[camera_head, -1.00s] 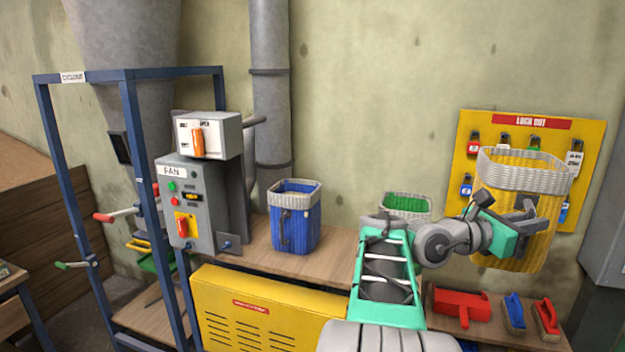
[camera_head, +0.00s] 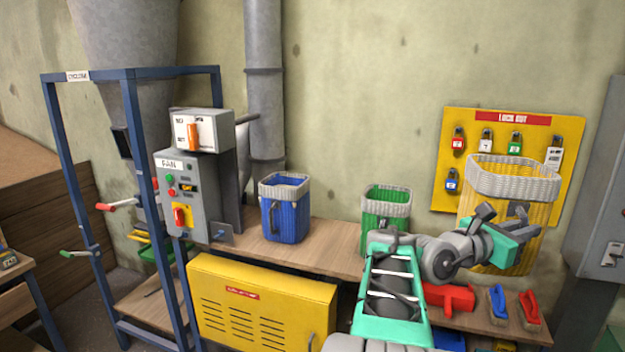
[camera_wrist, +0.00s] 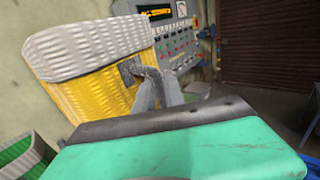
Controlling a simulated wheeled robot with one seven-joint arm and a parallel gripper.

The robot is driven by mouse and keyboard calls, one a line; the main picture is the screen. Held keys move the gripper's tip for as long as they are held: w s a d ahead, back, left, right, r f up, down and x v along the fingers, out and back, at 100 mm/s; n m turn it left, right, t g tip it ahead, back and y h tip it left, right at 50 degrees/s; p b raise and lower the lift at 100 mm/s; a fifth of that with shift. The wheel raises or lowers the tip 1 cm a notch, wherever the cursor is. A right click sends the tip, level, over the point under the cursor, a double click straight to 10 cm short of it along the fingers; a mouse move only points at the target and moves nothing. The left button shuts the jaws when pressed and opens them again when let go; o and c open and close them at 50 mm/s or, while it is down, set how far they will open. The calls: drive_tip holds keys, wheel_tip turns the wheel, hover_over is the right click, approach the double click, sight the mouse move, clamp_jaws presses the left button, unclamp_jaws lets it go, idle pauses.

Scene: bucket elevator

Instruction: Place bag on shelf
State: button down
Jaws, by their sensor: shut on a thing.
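A yellow woven bag (camera_head: 507,219) with a white rim is at the right in the head view, in front of the yellow lockout board. It also shows in the wrist view (camera_wrist: 112,85), tilted. My gripper (camera_head: 517,222) is shut on the bag's dark handle, on the side facing me. A wooden shelf (camera_head: 333,247) runs along the wall. A blue bag (camera_head: 285,212) and a green bag (camera_head: 376,228) stand on it, and the green bag is partly hidden behind my arm. Whether the yellow bag's bottom touches the shelf cannot be told.
A red dustpan (camera_head: 458,299), a blue brush (camera_head: 498,303) and a red brush (camera_head: 530,310) lie on the shelf's right part, below the yellow bag. The lockout board (camera_head: 450,135) hangs behind. A grey fan control box (camera_head: 186,200) stands left. Shelf between blue and green bags is clear.

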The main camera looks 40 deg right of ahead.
drive_tip(key=w+a+f+n+t+b, duration=0.1)
drive_tip(key=w+a+f+n+t, duration=0.25)
drive_tip(key=w+a+f, duration=0.4)
drive_tip(key=w+a+f+n+t+b, duration=0.1)
drive_tip(key=w+a+f+n+t, duration=0.1)
drive_tip(key=w+a+f+t, duration=0.55)
drive_tip(key=w+a+f+n+t+b, duration=0.1)
drive_tip(key=w+a+f+n+t, duration=0.15)
drive_tip(key=w+f, duration=0.75)
drive_tip(key=w+a+f+n+t+y+b, duration=0.1)
drive_tip(key=w+a+f+n+t+y, duration=0.15)
drive_tip(key=w+a, duration=0.4)
drive_tip(key=w+a+f+n+t+y, duration=0.2)
drive_tip(key=w+a+f+n+t, duration=0.15)
drive_tip(key=a, duration=0.65)
drive_tip(key=w+a+n+t+y, duration=0.1)
drive_tip(key=w+a+n+y, duration=0.1)
drive_tip(key=a, duration=0.8)
drive_tip(key=w+a+n+t+y+b, duration=0.1)
drive_tip(key=a+y, duration=0.4)
drive_tip(key=a, duration=0.5)
drive_tip(key=shift+w+a+f+n+t+b, duration=0.15)
drive_tip(key=shift+w+a+n+t+b, duration=0.2)
drive_tip(key=shift+w+n+t, duration=0.5)
drive_tip(key=shift+w, duration=0.1)
